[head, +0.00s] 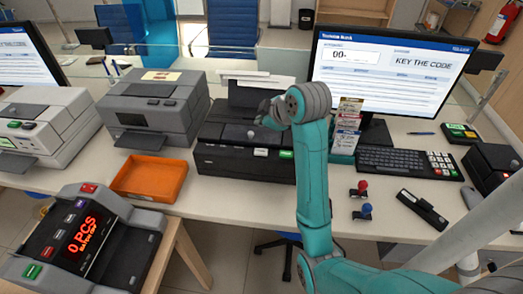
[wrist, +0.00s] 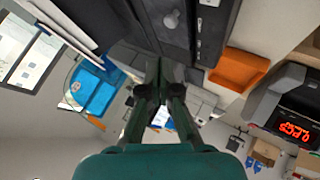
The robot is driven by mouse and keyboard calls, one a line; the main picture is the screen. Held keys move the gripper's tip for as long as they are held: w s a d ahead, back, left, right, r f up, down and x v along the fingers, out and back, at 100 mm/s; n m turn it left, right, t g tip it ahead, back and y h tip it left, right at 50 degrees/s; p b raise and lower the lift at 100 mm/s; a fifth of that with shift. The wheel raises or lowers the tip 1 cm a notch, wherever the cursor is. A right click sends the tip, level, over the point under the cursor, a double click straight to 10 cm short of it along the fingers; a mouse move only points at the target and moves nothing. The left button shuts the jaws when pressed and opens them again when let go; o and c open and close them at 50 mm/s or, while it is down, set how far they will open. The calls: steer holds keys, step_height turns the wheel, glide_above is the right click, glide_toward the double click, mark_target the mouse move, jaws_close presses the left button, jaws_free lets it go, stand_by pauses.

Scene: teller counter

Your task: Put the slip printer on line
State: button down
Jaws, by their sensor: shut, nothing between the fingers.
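The black slip printer (head: 225,158), as I take it, stands mid-counter with paper at its back. Its front has a pale button (head: 260,152) and a green button (head: 286,155); a round grey knob (head: 250,134) sits on top. In the wrist view the black printer (wrist: 205,45) fills the upper middle, with its knob (wrist: 171,19) showing. My gripper (wrist: 158,62) is shut and empty, its fingertips over the printer's edge in that picture; I cannot tell whether they touch. In the head view my teal arm rises in front of the printer's right end, and the fingers are hard to make out.
A grey printer (head: 150,108) and an orange tray (head: 150,177) stand left of it. A monitor (head: 390,75) reads "KEY THE CODE". A card rack (head: 346,125), keyboard (head: 405,160) and two small stamps lie right. A counting machine (head: 90,240) reads "0 PCS".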

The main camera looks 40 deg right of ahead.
mark_target(262, 152)
steer(key=shift+f, duration=4.45)
steer(key=shift+f, duration=0.85)
steer(key=shift+r, duration=0.9)
steer(key=shift+r, duration=2.5)
steer(key=shift+s, duration=0.1)
